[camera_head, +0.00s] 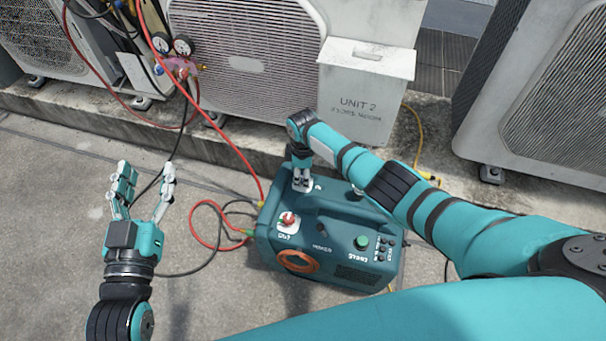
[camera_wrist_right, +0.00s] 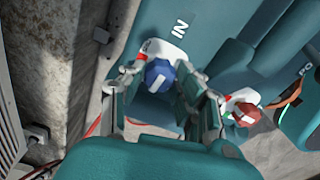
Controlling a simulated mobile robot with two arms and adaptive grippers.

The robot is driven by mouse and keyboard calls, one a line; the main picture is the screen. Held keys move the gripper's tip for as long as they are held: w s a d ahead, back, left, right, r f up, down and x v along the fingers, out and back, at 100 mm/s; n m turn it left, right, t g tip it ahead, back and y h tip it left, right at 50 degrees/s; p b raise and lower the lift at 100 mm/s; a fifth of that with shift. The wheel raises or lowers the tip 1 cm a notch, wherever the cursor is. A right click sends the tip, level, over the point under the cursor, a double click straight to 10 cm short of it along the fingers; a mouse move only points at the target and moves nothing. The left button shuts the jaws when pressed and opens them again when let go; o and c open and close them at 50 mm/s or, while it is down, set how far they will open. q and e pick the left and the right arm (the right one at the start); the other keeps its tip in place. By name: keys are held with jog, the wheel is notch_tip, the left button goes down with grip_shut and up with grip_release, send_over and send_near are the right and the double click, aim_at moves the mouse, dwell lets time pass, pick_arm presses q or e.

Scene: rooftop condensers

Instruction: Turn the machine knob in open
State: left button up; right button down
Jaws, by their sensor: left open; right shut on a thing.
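The teal machine (camera_head: 325,235) sits on the rooftop floor. Its blue knob (camera_wrist_right: 160,76), beside the label IN, shows in the right wrist view. A white mark lies across the knob. My right gripper (camera_head: 301,184) points down at the far left corner of the machine and is shut on the blue knob, with a finger on either side; it also shows in the right wrist view (camera_wrist_right: 166,92). In the head view the gripper hides the knob. My left gripper (camera_head: 146,172) is open and empty, left of the machine and apart from it.
A red knob (camera_head: 288,221) is nearer on the machine, with a green button (camera_head: 362,242) to its right. Red and black hoses (camera_head: 205,238) lie left of the machine. Condenser units and a grey UNIT 2 box (camera_head: 365,95) stand behind on a concrete ledge.

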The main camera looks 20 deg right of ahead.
jog(key=c, duration=0.9)
grip_release()
jog(key=shift+c, duration=0.2)
notch_tip(320, 180, up, 12)
